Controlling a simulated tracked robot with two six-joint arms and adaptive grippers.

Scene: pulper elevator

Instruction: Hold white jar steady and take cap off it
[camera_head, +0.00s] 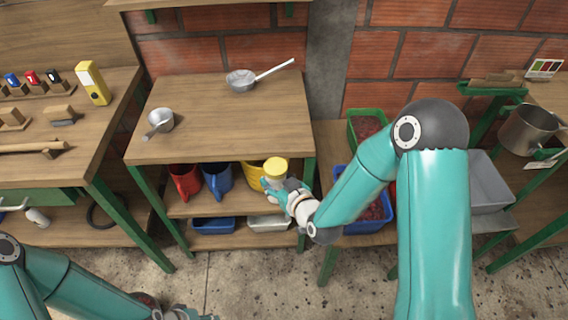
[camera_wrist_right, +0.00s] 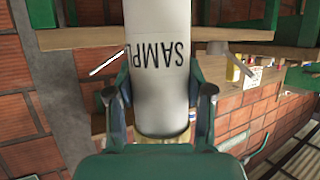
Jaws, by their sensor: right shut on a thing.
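The white jar (camera_wrist_right: 158,70) has dark "SAMPL" lettering, upside down in the right wrist view. My right gripper (camera_head: 277,186) is shut on it, with one finger on each side of the jar. In the head view the jar is held upright in front of the middle table, its body mostly hidden by the gripper. The yellow cap (camera_head: 276,167) sits on top of the jar. My left gripper (camera_head: 188,314) is low at the bottom edge, apart from the jar. It is partly cut off and its fingers are unclear.
The middle table (camera_head: 215,115) holds a small metal cup (camera_head: 160,121) and a strainer (camera_head: 241,80). Red (camera_head: 185,182), blue (camera_head: 217,181) and yellow jugs (camera_head: 251,175) stand on the shelf below. A blue crate (camera_head: 372,224) lies right, partly behind my arm. Floor in front is clear.

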